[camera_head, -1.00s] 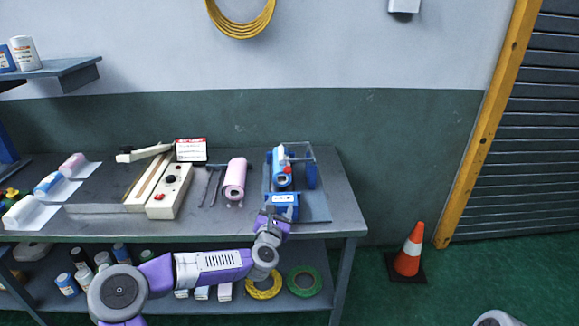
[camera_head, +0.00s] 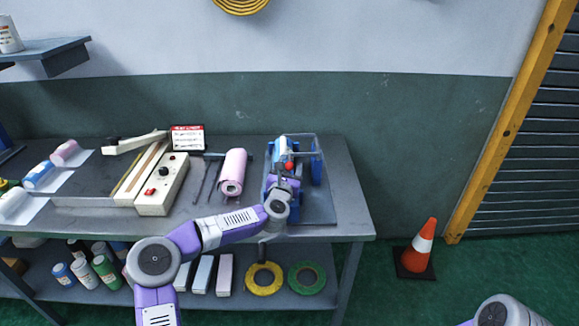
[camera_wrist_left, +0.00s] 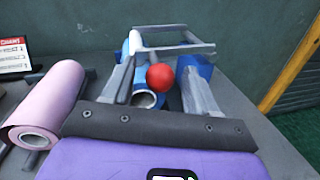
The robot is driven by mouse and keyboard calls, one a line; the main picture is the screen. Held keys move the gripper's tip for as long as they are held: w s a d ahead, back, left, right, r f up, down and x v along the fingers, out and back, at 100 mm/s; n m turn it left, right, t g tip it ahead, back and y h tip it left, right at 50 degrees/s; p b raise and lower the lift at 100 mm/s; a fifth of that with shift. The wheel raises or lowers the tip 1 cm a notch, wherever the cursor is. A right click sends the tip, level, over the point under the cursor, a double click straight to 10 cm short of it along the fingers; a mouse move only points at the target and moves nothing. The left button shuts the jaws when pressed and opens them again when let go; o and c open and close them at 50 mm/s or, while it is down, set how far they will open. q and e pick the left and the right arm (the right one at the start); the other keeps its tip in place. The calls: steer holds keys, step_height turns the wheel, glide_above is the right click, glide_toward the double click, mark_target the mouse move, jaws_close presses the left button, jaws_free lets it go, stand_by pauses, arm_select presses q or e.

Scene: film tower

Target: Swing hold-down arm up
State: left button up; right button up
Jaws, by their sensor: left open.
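The blue film tower (camera_head: 317,168) stands at the right end of the bench, with a blue-white roll (camera_head: 281,148) in it and a grey bar frame above. A round red knob (camera_head: 289,165), likely that of the hold-down arm, shows at the front of the roll. The arm itself is hard to make out. In the left wrist view the red knob (camera_wrist_left: 160,77) sits between the two fingers of my left gripper (camera_head: 286,179). The fingers stand apart on either side of it; I cannot tell whether they touch. My left forearm hides the tower's lower front. My right gripper is out of view.
A pink roll (camera_head: 232,172) lies just left of the tower, with dark tools beside it. A cream sealer (camera_head: 163,187) with a red button and a raised bar stands farther left. The wall is behind the bench. An orange cone (camera_head: 418,250) stands on the floor at right.

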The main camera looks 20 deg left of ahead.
arm_select(q)
steer(key=shift+w, duration=0.7)
jaws_close()
